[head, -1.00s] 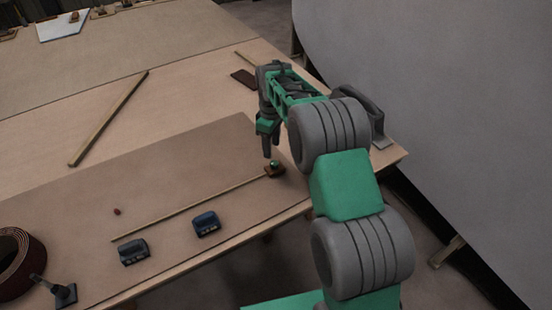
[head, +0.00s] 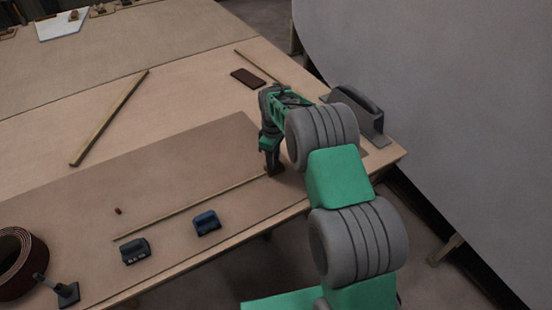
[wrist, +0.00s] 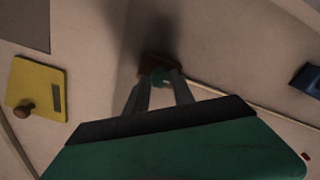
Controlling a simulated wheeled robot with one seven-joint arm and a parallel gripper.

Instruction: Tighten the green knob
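The green knob (wrist: 158,75) sits on a small reddish-brown block in the wrist view. The block (wrist: 146,68) lies at one end of a thin wooden strip (wrist: 255,112). My gripper (wrist: 160,80) points down at the block, with one finger on each side of the knob. I cannot tell whether the fingers press on it or stand slightly apart. In the head view my gripper (head: 271,168) is low over the block, and the fingers hide the knob.
A blue clamp-like object (head: 206,223) and a dark grey one (head: 134,251) lie left of the gripper. A coil (head: 18,262) lies at the left edge. A yellow plate with a brown knob (wrist: 36,90) is in the wrist view. A large grey hull (head: 450,100) rises at right.

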